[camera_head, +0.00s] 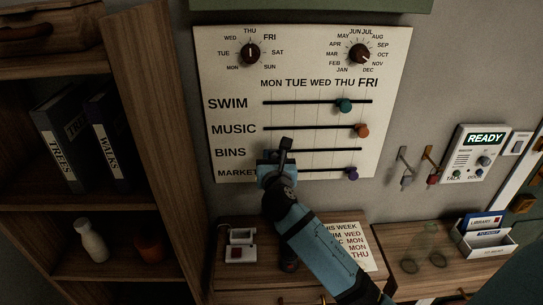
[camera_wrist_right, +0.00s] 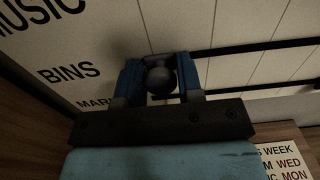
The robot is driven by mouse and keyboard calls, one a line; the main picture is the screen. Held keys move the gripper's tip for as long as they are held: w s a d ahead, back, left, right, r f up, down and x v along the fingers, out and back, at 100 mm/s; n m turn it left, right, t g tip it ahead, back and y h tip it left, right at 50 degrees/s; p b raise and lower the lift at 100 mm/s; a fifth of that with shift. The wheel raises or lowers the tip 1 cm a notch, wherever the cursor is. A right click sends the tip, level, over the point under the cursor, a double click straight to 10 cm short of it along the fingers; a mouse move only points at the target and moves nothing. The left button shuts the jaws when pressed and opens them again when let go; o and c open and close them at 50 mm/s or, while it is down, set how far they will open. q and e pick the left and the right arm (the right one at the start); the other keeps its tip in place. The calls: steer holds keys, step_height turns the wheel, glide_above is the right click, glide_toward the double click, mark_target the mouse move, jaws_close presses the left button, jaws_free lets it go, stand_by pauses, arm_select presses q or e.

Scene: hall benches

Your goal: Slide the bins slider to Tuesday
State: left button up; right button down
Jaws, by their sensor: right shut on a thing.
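The white planner board (camera_head: 235,60) on the wall has rows SWIM, MUSIC, BINS and MARKET under day columns MON to FRI. My right gripper (camera_head: 282,149) reaches up to the left part of the BINS row. In the right wrist view, a dark round knob (camera_wrist_right: 160,78) sits between the blue fingers of the gripper (camera_wrist_right: 159,82), which is shut on it. This is the bins slider; in the head view the gripper mostly hides it. The bins track (camera_head: 335,150) runs free to its right. I cannot tell its exact column. My left gripper is not in view.
The green swim knob (camera_head: 344,106), orange music knob (camera_head: 361,131) and purple market knob (camera_head: 352,173) stand right of my gripper on nearby tracks. Two dials (camera_head: 250,54) sit above. A paper list (camera_head: 352,240) lies on the bench below. A bookshelf (camera_head: 150,80) stands left.

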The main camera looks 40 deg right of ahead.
mark_target(293, 150)
steer(key=s+d+p, duration=0.1)
steer(key=d, duration=0.1)
steer(key=s+d+p, duration=0.1)
steer(key=d+p, duration=0.1)
steer(key=shift+s+r, duration=0.15)
steer(key=shift+s, duration=0.05)
steer(key=shift+s+d, duration=0.15)
steer(key=shift+d, duration=0.1)
steer(key=c, duration=0.8)
jaws_free()
